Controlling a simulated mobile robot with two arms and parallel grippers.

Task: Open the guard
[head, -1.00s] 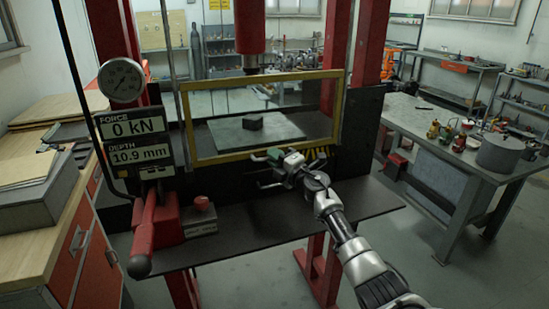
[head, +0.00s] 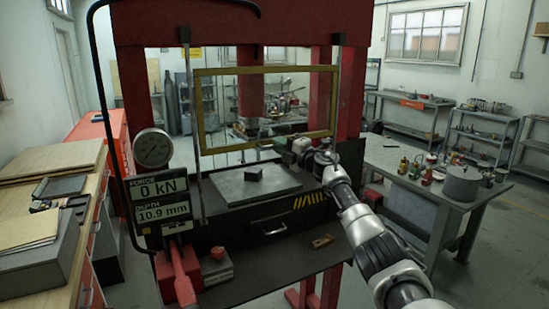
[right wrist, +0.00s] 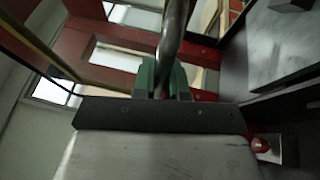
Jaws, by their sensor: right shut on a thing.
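The guard is a clear pane in a yellow frame (head: 232,148), upright on the front of the red press. Its lower edge is above the grey bed plate (head: 225,187), leaving a gap beneath it. My right gripper (head: 288,146) is at the guard's lower edge, right of its middle. In the right wrist view, its green fingers (right wrist: 162,78) are shut around a round metal bar, the guard's handle (right wrist: 176,35). The finger contact is partly hidden by the gripper body. My left gripper is not in view.
A dark block (head: 253,173) sits on the bed plate. A drawer front (head: 252,236) and a small brown piece (head: 322,242) are below. A red lever (head: 183,275) and display (head: 160,200) stand at left. A workbench (head: 400,180) with a pot is at right.

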